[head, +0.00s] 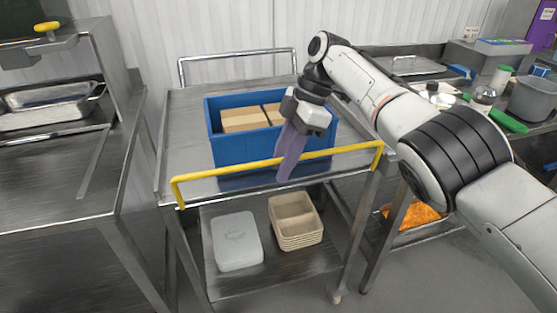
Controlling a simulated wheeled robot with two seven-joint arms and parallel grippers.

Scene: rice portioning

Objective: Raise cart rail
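The cart (190,106) is a steel two-shelf trolley in the middle of the head view. Its yellow rail (228,167) runs along the near edge of the top shelf, with short bent ends at the left and right corners. The rail stands a little above that edge in the picture. My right gripper (284,176) reaches down from the upper right, with purple fingers crossing in front of the rail right of its middle. The fingers overlap in this view, so I cannot tell whether they grip the rail. My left gripper is out of view.
A blue crate (226,153) with cardboard boxes (243,119) stands on the top shelf, close behind the rail. A white lidded box (237,241) and stacked beige trays (296,222) sit on the lower shelf. Steel counters flank the cart on both sides.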

